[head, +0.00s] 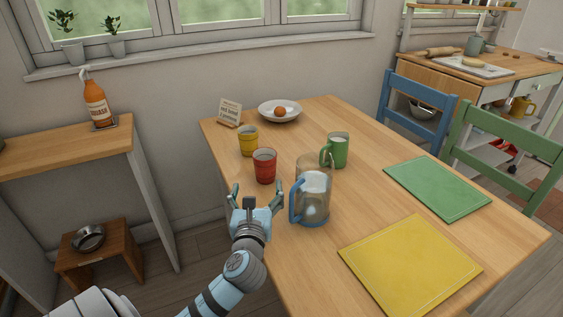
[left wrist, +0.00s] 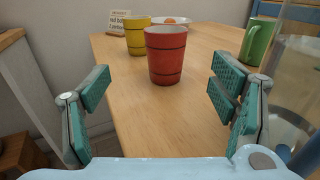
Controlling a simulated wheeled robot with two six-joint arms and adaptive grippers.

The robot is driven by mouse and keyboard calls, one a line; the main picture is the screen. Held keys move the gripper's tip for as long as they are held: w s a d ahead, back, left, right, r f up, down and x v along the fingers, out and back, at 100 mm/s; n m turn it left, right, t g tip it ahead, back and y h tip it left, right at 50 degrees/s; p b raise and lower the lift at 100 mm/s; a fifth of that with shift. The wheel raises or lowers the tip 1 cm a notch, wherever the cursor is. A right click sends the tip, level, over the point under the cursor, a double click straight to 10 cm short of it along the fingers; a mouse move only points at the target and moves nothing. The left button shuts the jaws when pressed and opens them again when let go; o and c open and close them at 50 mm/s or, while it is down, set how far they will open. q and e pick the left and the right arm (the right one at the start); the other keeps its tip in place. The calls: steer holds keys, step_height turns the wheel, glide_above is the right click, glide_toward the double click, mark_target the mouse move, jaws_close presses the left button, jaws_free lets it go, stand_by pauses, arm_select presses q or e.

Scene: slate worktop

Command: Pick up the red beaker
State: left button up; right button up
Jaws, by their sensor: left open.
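The red beaker (head: 265,166) stands upright on the wooden table, near its left edge. It also shows in the left wrist view (left wrist: 166,56), ahead of my fingers and roughly centred between them. My left gripper (head: 258,193) is open and empty, on the near side of the beaker and apart from it. Its two teal-padded fingers (left wrist: 162,105) are spread wide in the left wrist view. My right gripper is not in view.
A clear jug with a blue handle (head: 311,197) stands close to the right of my left gripper. A yellow beaker (head: 248,141) stands behind the red one, and a green mug (head: 339,150) to the right. Yellow (head: 411,264) and green (head: 437,187) mats lie at the right.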

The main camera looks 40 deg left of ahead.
arm_select(q)
steer(key=shift+w+a+r+b, duration=0.2)
steer(key=shift+w+a+b, duration=0.25)
steer(key=shift+w+a, duration=0.3)
steer(key=b, duration=0.2)
glide_toward(266, 149)
steer(key=shift+a+f, duration=0.45)
steer(key=shift+a, duration=0.2)
steer(key=b+x, duration=0.1)
steer(key=x, duration=0.1)
steer(key=b+x, duration=0.1)
steer(key=x, duration=0.1)
steer(key=b+x, duration=0.1)
steer(key=x, duration=0.1)
steer(key=shift+w+d+r, duration=0.3)
steer(key=shift+w+r, duration=0.05)
steer(key=shift+w, duration=0.05)
steer(key=shift+r, duration=0.15)
steer(key=shift+c, duration=1.2)
steer(key=c, duration=1)
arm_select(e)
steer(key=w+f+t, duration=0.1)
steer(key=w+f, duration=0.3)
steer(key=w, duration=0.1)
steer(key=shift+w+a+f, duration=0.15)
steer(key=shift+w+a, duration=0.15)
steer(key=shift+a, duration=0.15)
arm_select(q)
steer(key=shift+c, duration=0.2)
